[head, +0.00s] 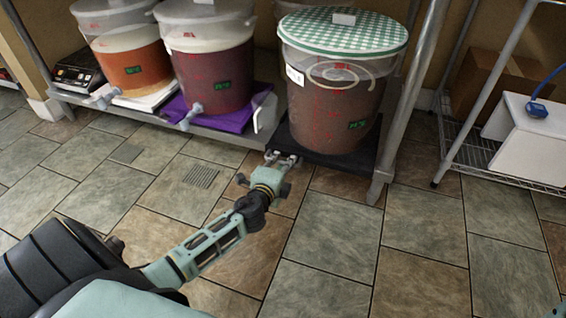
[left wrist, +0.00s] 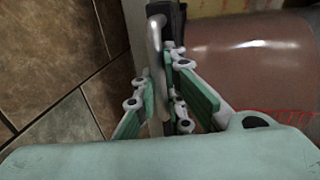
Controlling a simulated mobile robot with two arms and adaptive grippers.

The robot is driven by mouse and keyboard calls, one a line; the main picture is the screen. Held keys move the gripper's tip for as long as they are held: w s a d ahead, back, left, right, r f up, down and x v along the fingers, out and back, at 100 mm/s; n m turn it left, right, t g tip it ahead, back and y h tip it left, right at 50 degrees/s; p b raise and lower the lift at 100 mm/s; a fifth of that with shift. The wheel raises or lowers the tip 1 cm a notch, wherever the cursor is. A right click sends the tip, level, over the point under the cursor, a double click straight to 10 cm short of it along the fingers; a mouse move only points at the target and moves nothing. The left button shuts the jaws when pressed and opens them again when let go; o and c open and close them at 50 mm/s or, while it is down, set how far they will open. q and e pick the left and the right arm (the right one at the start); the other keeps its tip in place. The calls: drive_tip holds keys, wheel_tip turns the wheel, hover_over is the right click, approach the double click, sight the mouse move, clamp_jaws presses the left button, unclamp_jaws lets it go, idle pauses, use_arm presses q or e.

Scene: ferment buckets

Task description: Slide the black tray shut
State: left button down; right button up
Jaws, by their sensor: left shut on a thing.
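The black tray (head: 338,161) lies on the low shelf under a big bucket (head: 335,105) of dark red liquid with a green checked lid. The tray's front edge shows near the shelf's front; how far it sticks out I cannot tell exactly. My left gripper (head: 282,158) is at the left part of the tray's front, low above the floor. In the left wrist view, its fingers (left wrist: 162,88) are shut around a grey metal handle (left wrist: 154,40) on the tray's dark front (left wrist: 180,20). The bucket wall rises close beside the fingers.
A metal post (head: 405,100) rises just right of the tray. A wire rack (head: 480,155) stands farther right. The tiled floor in front is clear.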

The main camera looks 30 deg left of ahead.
sight(287, 156)
use_arm(q)
drive_tip(key=shift+r+x, duration=0.15)
drive_tip(key=shift+x, duration=0.6)
drive_tip(key=shift+r+x, duration=0.15)
drive_tip(key=shift+x, duration=0.55)
drive_tip(key=shift+w+f, duration=0.1)
drive_tip(key=c, duration=1.8)
unclamp_jaws()
drive_tip(key=v, duration=1.2)
